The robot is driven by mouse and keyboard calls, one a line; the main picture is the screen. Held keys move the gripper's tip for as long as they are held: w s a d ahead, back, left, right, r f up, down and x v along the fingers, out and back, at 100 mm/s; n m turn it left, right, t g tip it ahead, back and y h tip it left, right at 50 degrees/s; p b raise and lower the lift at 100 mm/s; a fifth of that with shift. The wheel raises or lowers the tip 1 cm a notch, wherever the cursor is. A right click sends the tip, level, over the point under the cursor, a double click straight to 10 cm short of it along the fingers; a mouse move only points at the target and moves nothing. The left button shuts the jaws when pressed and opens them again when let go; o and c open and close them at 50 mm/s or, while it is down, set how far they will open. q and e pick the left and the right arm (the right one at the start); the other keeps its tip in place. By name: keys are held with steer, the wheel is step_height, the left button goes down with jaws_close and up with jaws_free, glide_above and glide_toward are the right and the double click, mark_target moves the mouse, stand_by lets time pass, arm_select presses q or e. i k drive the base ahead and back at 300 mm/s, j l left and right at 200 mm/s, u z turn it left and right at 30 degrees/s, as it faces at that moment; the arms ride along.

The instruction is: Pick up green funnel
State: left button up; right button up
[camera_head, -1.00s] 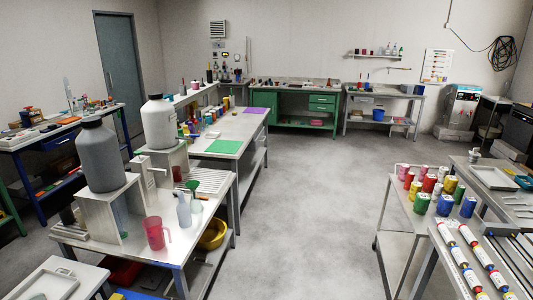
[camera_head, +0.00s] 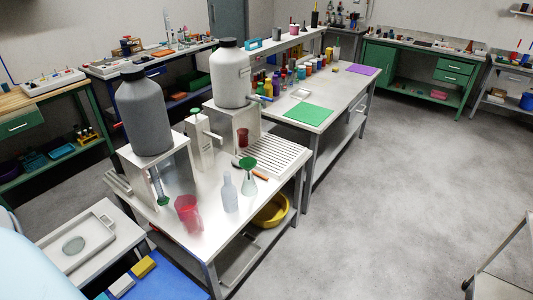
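The green funnel (camera_head: 247,163) sits upright in the mouth of a clear conical flask (camera_head: 249,184) on the near metal table (camera_head: 200,237). It is to the right of a pale bluish bottle (camera_head: 229,193) and in front of the slatted rack. Neither of my grippers is in view. A pale rounded shape at the lower left edge may be part of my own arm, but no fingers show there.
A red jug (camera_head: 188,213) stands left of the pale bottle. A grey jug (camera_head: 146,115) and a white jug (camera_head: 231,77) stand on metal stands behind. A yellow bowl (camera_head: 272,210) is on the lower shelf.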

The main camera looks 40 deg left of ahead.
mark_target(248, 163)
steer(key=i+u, duration=0.2)
steer(key=i, duration=0.3)
steer(key=i+l+u, duration=0.2)
steer(key=i, duration=0.3)
steer(key=i+l+u, duration=0.2)
steer(key=i, duration=0.25)
steer(key=i+u, duration=0.2)
steer(key=u, duration=0.25)
steer(key=i+l+u, duration=0.1)
steer(key=u, duration=0.4)
steer(key=i+l+u, duration=0.25)
steer(key=u, duration=0.2)
steer(key=i+l+u, duration=0.2)
steer(key=u, duration=0.3)
steer(key=i+l+u, duration=0.1)
steer(key=l+u, duration=0.2)
steer(key=u, duration=0.15)
steer(key=l+u, duration=0.3)
steer(key=u, duration=0.15)
steer(key=i+l, duration=0.05)
